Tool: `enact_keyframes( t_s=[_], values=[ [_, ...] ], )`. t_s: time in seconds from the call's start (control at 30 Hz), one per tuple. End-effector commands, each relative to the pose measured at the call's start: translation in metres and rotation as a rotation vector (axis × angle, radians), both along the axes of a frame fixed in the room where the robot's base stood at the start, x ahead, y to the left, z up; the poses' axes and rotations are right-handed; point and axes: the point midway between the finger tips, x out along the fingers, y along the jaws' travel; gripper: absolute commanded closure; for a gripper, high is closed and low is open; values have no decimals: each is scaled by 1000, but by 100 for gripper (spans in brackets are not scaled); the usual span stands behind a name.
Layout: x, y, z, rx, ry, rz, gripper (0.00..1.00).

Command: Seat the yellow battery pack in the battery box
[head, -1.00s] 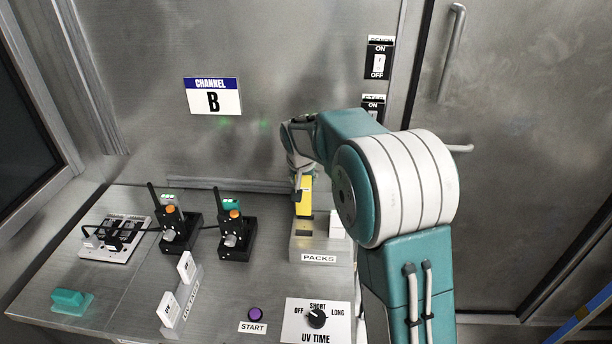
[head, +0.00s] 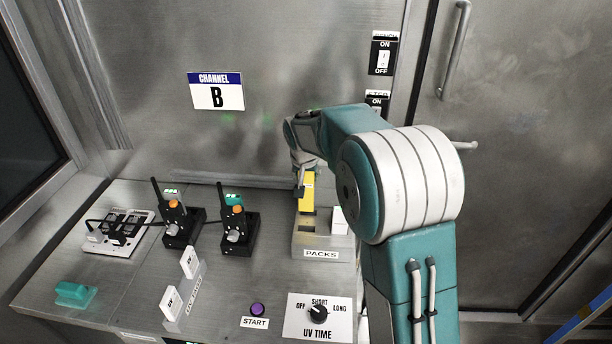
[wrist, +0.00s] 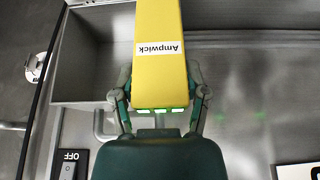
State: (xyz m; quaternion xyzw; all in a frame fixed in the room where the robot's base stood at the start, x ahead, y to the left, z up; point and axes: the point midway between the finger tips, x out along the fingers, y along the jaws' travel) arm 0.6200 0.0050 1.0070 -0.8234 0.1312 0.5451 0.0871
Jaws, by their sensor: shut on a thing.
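The yellow battery pack (head: 308,196) stands upright at the PACKS holder (head: 309,243), behind an empty dark slot in its top. In the wrist view the pack (wrist: 158,75) shows an "Ampwick" label and green lights along its near end. My gripper (wrist: 160,95) is shut on the pack, one finger on each side. In the head view my gripper (head: 302,178) is at the pack's top, partly hidden by my arm. Whether the pack's lower end is in the holder or clear of it cannot be told. No box is labelled as the battery box.
Two black radios (head: 177,222) (head: 238,230) with antennas stand on the bench, left of the holder. A white block (head: 338,220) is at the holder's right. A grey open compartment (wrist: 90,60) shows beside the pack. The steel wall is close behind.

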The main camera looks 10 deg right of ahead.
Motion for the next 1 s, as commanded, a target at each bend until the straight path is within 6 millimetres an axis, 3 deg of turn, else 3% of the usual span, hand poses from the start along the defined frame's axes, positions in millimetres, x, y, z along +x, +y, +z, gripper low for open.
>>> enact_keyframes(
  t_s=[1.0],
  values=[
    [0,-5,0,-1,-1,-1,91]
  ],
)
